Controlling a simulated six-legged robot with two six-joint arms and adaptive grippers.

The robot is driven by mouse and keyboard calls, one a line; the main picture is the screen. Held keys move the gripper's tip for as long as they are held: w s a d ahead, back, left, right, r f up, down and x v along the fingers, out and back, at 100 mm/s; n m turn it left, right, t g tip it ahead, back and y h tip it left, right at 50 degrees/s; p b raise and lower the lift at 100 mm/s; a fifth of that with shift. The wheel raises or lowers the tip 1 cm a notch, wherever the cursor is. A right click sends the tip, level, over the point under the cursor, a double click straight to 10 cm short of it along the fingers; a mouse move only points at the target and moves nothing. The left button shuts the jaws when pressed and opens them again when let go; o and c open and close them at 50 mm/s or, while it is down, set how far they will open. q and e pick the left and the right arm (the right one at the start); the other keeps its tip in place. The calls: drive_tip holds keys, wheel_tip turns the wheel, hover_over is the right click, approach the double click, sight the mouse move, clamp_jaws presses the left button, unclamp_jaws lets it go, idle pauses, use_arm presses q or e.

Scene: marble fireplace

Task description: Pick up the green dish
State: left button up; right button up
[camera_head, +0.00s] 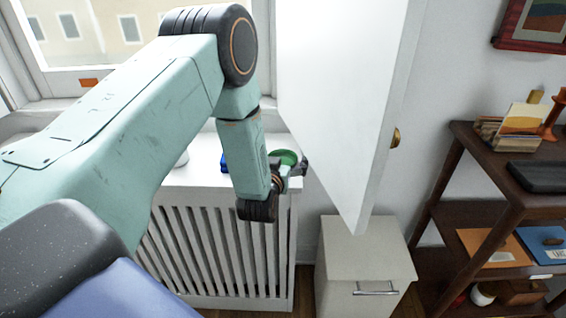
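The green dish (285,157) is on the white slatted radiator cover (198,184), near its right end. Only part of the dish shows, because my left gripper and wrist cover its front edge. My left gripper (301,165) is at the right front side of the dish, very close to it. The fingers are small and dark here, and I cannot tell whether they are open or touch the dish. My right gripper is not in view.
A white door (345,90) with a brass knob (395,138) stands just right of the dish. A blue item (224,162) is left of it. A small white cabinet (364,252) and a dark wood shelf (460,210) are at the right. A window is behind.

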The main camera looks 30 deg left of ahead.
sight(282, 163)
use_arm(q)
drive_tip(key=shift+d+r, duration=0.1)
drive_tip(key=c, duration=1.1)
drive_tip(key=shift+c, duration=0.2)
drive_tip(key=shift+r, duration=0.25)
wheel_tip(282, 163, up, 3)
drive_tip(key=shift+r+p, duration=0.15)
drive_tip(key=shift+p, duration=0.65)
drive_tip(key=f+v, duration=0.2)
drive_tip(key=v, duration=0.6)
drive_tip(key=f+p+v, duration=0.1)
drive_tip(key=v, duration=0.8)
drive_tip(key=shift+s+d+f+p, duration=0.15)
drive_tip(key=shift+s+f+p, duration=0.15)
drive_tip(key=shift+s+f, duration=0.25)
